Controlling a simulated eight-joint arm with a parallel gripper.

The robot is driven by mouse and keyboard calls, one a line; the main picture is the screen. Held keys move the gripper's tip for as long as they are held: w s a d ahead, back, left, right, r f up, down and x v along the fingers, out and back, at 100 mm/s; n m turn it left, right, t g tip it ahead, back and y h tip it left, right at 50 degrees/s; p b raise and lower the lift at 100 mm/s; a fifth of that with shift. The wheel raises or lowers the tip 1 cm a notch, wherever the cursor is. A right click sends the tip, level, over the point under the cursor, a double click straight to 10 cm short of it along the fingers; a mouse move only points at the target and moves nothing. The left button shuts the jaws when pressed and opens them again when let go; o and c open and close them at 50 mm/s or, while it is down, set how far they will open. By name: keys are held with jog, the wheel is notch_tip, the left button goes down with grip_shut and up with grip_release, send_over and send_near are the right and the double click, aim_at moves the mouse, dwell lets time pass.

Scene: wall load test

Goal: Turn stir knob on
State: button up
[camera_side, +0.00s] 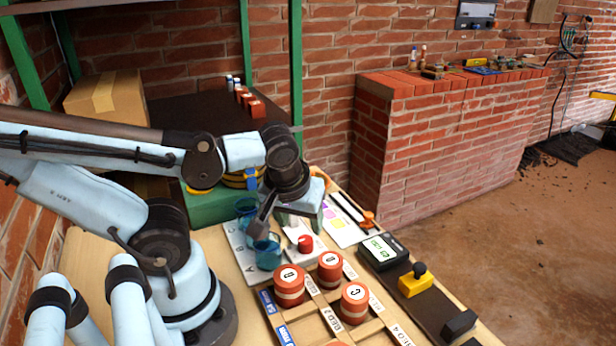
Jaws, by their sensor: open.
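A red knob (305,243) sits on a white base (318,252) near the middle of the bench; it looks like the stir knob, though no label on it can be read. My gripper (290,222) points down just above and behind the red knob. Its fingers are spread apart and nothing shows between them. I cannot tell whether a finger touches the base, and part of the base is hidden behind the gripper.
A blue beaker (267,254) stands close left of the knob. A black display box (383,252), a yellow switch box (415,284) and a black block (459,325) lie to the right.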

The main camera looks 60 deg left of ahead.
aim_at(305, 240)
jog(key=shift+x, duration=3.65)
jog(key=shift+c, duration=0.3)
jog(key=c, duration=1)
